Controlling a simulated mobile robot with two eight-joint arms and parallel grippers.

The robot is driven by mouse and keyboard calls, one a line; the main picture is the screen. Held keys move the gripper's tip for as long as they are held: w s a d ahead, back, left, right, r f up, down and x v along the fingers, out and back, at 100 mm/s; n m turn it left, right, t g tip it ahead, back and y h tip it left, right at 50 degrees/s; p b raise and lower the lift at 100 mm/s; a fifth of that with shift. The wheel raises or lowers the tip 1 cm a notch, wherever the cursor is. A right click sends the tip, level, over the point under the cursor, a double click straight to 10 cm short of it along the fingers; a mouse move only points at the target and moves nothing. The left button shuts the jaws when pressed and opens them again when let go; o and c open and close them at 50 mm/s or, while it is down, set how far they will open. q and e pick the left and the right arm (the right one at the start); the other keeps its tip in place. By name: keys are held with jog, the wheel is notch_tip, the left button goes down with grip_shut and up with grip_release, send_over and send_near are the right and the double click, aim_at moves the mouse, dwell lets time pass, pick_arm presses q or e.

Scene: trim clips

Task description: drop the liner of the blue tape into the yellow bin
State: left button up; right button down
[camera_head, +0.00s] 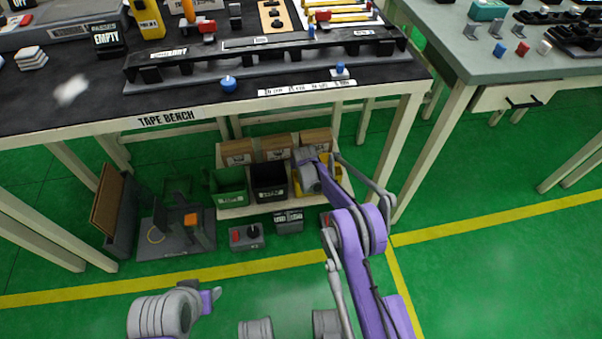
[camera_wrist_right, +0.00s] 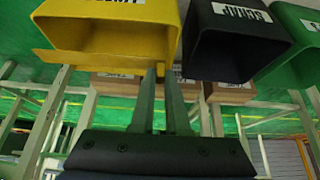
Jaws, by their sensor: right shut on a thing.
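The yellow bin (camera_head: 333,172) stands at the right of a row of bins on the low shelf under the tape bench, partly hidden by my right arm. In the right wrist view, turned upside down, the yellow bin (camera_wrist_right: 100,38) fills the upper left. My right gripper (camera_wrist_right: 160,74) has its fingertips close by the bin's edge; I cannot tell whether they touch. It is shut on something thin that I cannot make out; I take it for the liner. The blue tape cannot be told apart on the bench. My left arm shows at the bottom; its fingers are out of view.
A black bin (camera_head: 269,184) and a green bin (camera_head: 229,198) stand beside the yellow one, with cardboard boxes (camera_head: 275,149) behind. The bench (camera_head: 60,118) overhangs the shelf. Its leg (camera_head: 400,150) is close to my right arm.

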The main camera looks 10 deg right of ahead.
jog(key=shift+w+f, duration=1.55)
jog(key=shift+w, duration=0.15)
jog(key=c, duration=0.8)
grip_release()
jog(key=shift+c, duration=0.2)
jog(key=p+v, duration=0.4)
jog(key=v, duration=0.7)
